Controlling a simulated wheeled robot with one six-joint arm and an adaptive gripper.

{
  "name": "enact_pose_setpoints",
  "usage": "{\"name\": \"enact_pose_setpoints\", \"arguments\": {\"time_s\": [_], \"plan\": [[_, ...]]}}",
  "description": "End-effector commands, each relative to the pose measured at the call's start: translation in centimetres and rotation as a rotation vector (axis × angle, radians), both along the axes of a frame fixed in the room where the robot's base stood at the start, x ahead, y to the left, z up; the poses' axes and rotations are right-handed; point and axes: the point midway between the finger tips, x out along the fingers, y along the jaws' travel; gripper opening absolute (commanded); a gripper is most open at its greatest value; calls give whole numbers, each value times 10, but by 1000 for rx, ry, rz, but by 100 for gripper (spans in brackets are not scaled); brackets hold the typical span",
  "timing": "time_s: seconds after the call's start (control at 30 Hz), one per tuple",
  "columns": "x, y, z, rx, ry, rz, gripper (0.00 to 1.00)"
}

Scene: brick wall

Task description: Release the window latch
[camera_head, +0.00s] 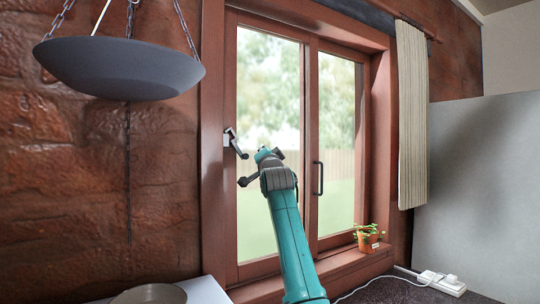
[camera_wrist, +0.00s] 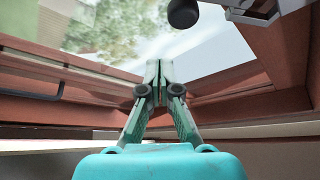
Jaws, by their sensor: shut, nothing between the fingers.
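The window latch (camera_head: 231,138) is a small metal fitting with a lever on the left side of the red-brown window frame (camera_head: 214,150). In the wrist view, a dark round knob (camera_wrist: 183,13) and a grey metal fitting (camera_wrist: 252,8) at the top edge look like parts of the latch, cut off by the picture. My gripper (camera_wrist: 158,75) is shut and empty, its grey-green fingers together. In the picture it lies below the knob with a gap between them. In the head view my teal arm reaches up in front of the left pane, close below and right of the latch.
A dark handle (camera_head: 318,178) is on the right sash. A potted plant (camera_head: 368,239) stands on the sill at right. A dark hanging pan (camera_head: 120,68) is at upper left, a bowl (camera_head: 150,293) at lower left. A power strip (camera_head: 441,281) lies at lower right.

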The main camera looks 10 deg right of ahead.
Motion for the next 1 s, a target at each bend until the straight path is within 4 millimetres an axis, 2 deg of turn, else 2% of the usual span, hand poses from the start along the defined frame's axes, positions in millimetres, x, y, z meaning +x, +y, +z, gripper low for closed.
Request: {"name": "enact_pose_setpoints", "arguments": {"time_s": [0.6, 0.8, 1.0], "plan": [[-81, 11, -17, 0, -2, -1, 0], [-95, 13, -20, 0, -1, -1, 0], [-98, 13, -20, -1, -1, -1, 0]]}}
